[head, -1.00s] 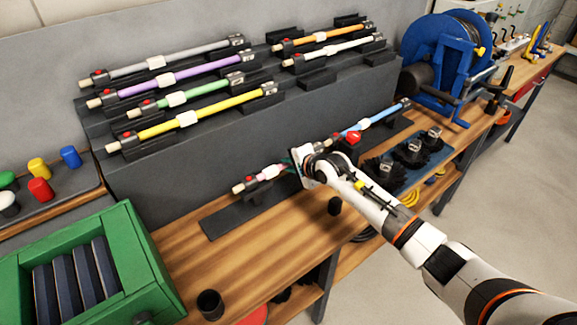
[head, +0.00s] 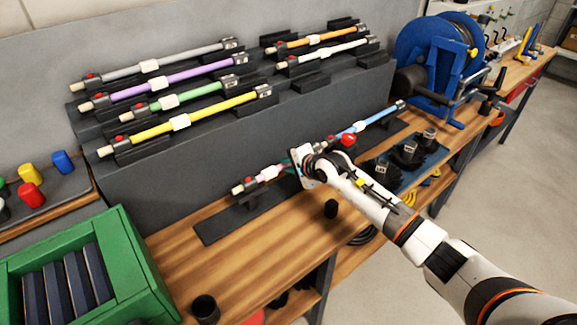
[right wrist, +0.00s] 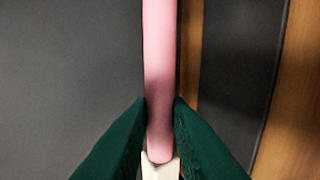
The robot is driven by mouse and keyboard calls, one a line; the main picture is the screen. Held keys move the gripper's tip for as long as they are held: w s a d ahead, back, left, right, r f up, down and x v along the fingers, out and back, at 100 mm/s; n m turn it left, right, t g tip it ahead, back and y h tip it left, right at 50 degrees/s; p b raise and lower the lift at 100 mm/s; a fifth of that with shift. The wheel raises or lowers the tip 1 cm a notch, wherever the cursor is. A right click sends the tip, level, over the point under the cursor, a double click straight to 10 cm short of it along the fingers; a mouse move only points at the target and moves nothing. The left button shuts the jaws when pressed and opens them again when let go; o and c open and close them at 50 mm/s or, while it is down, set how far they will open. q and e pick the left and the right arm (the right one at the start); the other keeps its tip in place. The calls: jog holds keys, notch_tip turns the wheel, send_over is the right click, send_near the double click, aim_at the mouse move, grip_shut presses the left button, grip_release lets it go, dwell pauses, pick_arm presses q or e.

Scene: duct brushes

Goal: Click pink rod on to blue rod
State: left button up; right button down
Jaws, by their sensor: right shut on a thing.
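The pink rod (head: 268,173) lies along a low dark holder on the bench, its dark end fitting with a red button at the left. My right gripper (head: 293,166) is shut around it; the right wrist view shows both green fingers beside the pink shaft (right wrist: 160,70), with a white collar between them. The blue rod (head: 378,117) lies farther right, roughly in line with the pink one, with a red button (head: 348,140) at its near end. My right wrist partly hides the space between the rods, so I cannot tell whether their ends touch. My left gripper is out of view.
A stepped grey rack (head: 230,140) behind holds several rods, including a yellow one (head: 210,115). A green crate (head: 125,255) stands front left. Black brushes on a blue mat (head: 432,158) are right of my arm. A blue reel (head: 440,55) stands at the back right.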

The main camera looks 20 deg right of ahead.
jog(key=shift+w+d+b, duration=0.2)
jog(key=shift+d+b, duration=0.3)
jog(key=shift+d, duration=0.05)
jog(key=shift+w+d+b, duration=0.2)
jog(key=shift+d+b, duration=0.3)
jog(key=shift+d, duration=0.05)
jog(key=c, duration=1.3)
grip_release()
jog(key=shift+o, duration=0.2)
